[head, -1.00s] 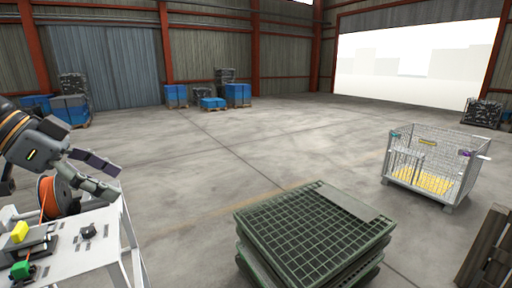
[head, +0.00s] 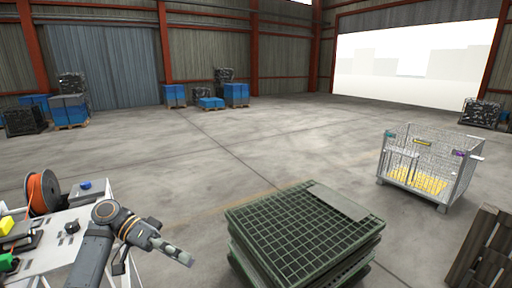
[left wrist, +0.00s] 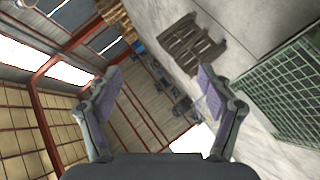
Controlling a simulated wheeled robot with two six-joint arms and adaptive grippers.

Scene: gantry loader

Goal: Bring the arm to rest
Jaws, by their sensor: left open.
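My left gripper (head: 186,257) is in front of the right end of the white bench, left of the green stacked pallets, pointing right in the head view. In the left wrist view my left gripper (left wrist: 165,92) has its two fingers spread wide apart with nothing between them. Behind them show the warehouse wall, floor and roof, tilted. My right gripper is in neither view.
The white bench (head: 48,254) holds an orange cable reel (head: 42,192) and small yellow and green items. Green stacked pallets (head: 290,232) stand at front centre. A wire mesh cage (head: 462,182) with yellow contents stands right, wooden pallets (head: 490,250) at the right edge. The middle floor is clear.

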